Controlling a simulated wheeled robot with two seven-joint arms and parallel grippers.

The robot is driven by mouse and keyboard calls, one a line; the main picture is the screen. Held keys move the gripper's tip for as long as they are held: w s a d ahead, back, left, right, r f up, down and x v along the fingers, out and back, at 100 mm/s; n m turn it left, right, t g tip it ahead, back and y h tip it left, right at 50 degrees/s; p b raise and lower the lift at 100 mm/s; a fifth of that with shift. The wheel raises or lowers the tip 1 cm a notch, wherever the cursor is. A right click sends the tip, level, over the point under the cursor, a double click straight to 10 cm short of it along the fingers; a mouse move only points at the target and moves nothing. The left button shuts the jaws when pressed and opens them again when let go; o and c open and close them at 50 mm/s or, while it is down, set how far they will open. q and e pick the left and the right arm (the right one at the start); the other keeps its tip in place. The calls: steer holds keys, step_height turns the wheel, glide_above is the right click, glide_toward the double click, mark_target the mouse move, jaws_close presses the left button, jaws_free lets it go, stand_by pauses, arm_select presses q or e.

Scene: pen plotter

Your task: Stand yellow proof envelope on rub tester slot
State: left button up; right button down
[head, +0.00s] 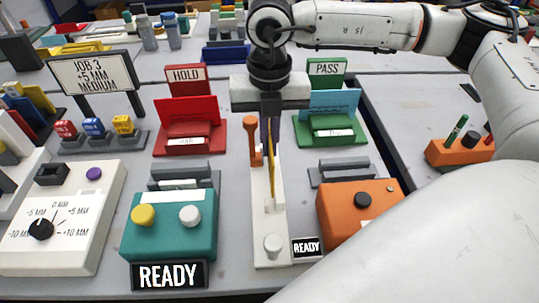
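The yellow proof envelope (271,172) shows nearly edge-on, upright, in the middle of the head view. My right gripper (270,138) comes down from above with its dark fingers close together at the envelope's upper part, and appears shut on it. The envelope is over the narrow white device with an orange lever (253,140), which looks like the rub tester (272,222). The envelope's lower edge is at a small white upright holder on it; I cannot tell whether it is seated in the slot. My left gripper is not in view.
A teal READY machine (170,228) stands close left of the white device, an orange machine (350,208) close right. Behind are the red HOLD stand (190,140) and the green PASS stand (330,130), holding red and blue envelopes. A white dial box (60,225) is far left.

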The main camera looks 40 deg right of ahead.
steer(key=shift+f, duration=2.15)
steer(key=shift+f, duration=0.2)
steer(key=c, duration=2)
jaws_free()
steer(key=shift+r, duration=0.1)
step_height(320, 180, up, 12)
steer(key=shift+r, duration=0.15)
